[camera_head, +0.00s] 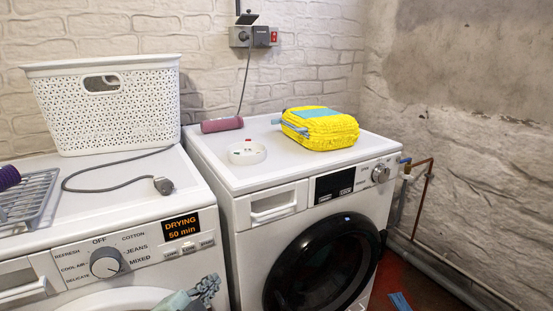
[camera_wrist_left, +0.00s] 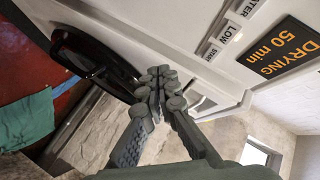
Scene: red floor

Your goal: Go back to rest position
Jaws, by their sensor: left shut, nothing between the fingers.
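My left gripper (camera_head: 207,290) shows at the bottom of the head view, in front of the left machine's panel. It also shows in the left wrist view (camera_wrist_left: 157,85), with its fingers together and nothing between them. In the wrist view it is near the machine fronts, with the display reading "DRYING 50 min" (camera_wrist_left: 280,47) at the upper right. My right gripper is in neither view.
The left machine (camera_head: 130,262) carries a white basket (camera_head: 110,115), a wire rack (camera_head: 28,195) and a cable with a plug (camera_head: 163,186). The right machine (camera_head: 215,172) carries a yellow bundle (camera_head: 325,130), a white round object (camera_head: 247,152) and a purple cylinder (camera_head: 222,125). Pipes run along the right wall.

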